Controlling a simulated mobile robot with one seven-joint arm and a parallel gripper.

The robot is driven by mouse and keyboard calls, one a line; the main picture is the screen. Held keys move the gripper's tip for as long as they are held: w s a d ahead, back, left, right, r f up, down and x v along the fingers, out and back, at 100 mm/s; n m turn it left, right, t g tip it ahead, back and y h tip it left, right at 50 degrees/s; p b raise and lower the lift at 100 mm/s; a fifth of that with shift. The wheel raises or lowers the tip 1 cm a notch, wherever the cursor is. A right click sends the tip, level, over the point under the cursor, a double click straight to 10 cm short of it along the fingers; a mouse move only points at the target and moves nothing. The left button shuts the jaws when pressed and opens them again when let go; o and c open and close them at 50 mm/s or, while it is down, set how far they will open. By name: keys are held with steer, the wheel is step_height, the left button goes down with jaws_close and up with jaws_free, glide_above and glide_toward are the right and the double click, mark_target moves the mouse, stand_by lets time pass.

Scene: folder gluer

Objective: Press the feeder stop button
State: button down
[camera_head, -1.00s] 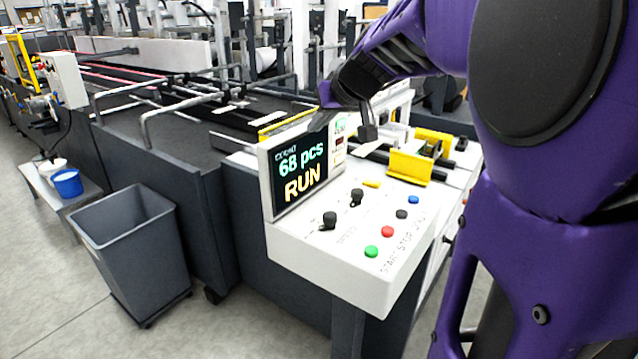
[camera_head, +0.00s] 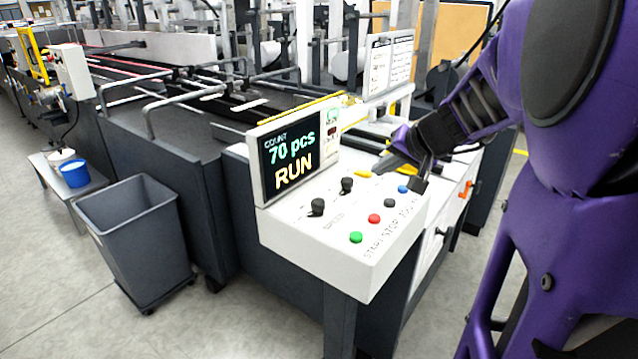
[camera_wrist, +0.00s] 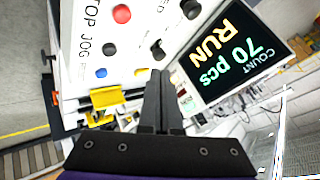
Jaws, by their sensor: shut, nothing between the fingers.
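The control panel (camera_head: 335,245) has a sloping white top with a row of green, red, black and blue buttons. Printed words beside the row include START, STOP and JOG. The red button (camera_head: 374,218) sits between the green button (camera_head: 356,237) and the black button (camera_head: 389,203), by the word STOP. In the wrist view the red button (camera_wrist: 121,13) is near the top edge. My gripper (camera_head: 420,185) is shut and empty, above the panel's far right part near the blue button (camera_head: 403,189), apart from the red one. Its fingers (camera_wrist: 158,75) point toward the panel in the wrist view.
Two black knobs (camera_head: 317,207) and a yellow button (camera_head: 363,173) are on the panel's left side. A display (camera_head: 290,160) reading "70 pcs RUN" stands upright behind them. A grey bin (camera_head: 135,235) stands on the floor to the left. Space above the front buttons is clear.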

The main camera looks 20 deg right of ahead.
mark_target(377, 220)
step_height(377, 220, down, 9)
steer(key=b, duration=0.5)
steer(key=shift+r, duration=0.15)
stand_by(1.9)
steer(key=shift+f, duration=0.45)
steer(key=shift+f, duration=0.45)
stand_by(0.5)
steer(key=shift+r, duration=0.1)
steer(key=shift+r+p, duration=0.3)
steer(key=shift+r, duration=0.5)
steer(key=shift+r+p, duration=1.6)
steer(key=shift+r, duration=0.9)
